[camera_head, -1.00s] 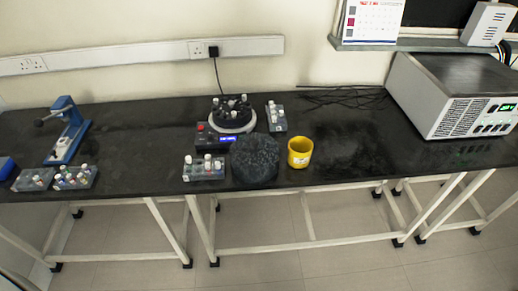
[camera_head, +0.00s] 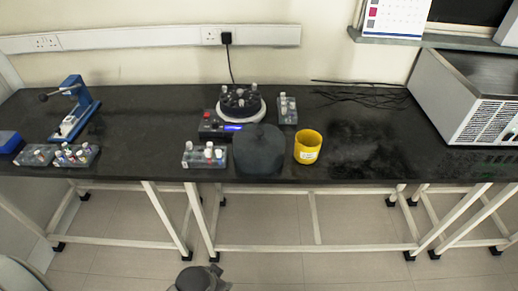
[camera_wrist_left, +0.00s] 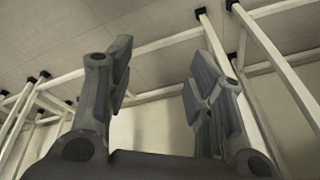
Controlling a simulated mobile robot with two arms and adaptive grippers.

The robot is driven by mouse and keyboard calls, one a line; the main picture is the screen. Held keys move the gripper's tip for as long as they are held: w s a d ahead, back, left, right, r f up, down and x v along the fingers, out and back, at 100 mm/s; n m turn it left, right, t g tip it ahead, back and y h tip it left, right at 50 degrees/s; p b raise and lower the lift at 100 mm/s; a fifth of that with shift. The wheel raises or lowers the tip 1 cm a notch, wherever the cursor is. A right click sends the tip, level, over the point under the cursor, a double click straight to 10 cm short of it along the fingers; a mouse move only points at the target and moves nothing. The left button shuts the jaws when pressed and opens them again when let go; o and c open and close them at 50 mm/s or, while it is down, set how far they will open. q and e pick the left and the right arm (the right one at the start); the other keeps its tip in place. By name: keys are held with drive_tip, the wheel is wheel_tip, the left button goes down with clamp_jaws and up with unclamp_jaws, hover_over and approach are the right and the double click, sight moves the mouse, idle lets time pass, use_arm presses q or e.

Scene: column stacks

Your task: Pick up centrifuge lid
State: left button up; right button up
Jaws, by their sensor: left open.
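The centrifuge lid (camera_head: 259,152) is a dark, round, domed piece near the front edge of the black bench in the head view. It stands just in front of the centrifuge (camera_head: 240,111), whose round rotor is uncovered and holds several tubes. My left gripper (camera_wrist_left: 163,58) is open and empty in the left wrist view, with bench legs and floor behind its fingers. In the head view, grey parts of my arm show at the bottom edge, below the bench and apart from the lid. My right gripper is not in view.
A yellow cup (camera_head: 308,147) stands close right of the lid, and a tube rack (camera_head: 204,157) close left. Another rack (camera_head: 288,110) is beside the centrifuge. A blue press (camera_head: 76,108) and racks stand left, a large box (camera_head: 468,95) right. The bench right of the cup is clear.

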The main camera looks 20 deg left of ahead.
use_arm(q)
drive_tip(key=w+a+r+m+t+y+b, duration=0.1)
drive_tip(key=w+r+m+t+b, duration=0.1)
drive_tip(key=w+r+m, duration=0.35)
drive_tip(key=m+t+h, duration=0.2)
drive_tip(key=m+t, duration=1)
drive_tip(key=m, duration=1.5)
approach(257, 135)
drive_tip(key=shift+s+f, duration=0.25)
drive_tip(key=shift+s, duration=0.15)
drive_tip(key=shift+w+r+m+t, duration=0.1)
drive_tip(key=shift+w+m+t, duration=0.2)
drive_tip(key=shift+w+m, duration=0.05)
drive_tip(key=w, duration=1)
drive_tip(key=shift+w+d, duration=0.1)
drive_tip(key=shift+d, duration=0.2)
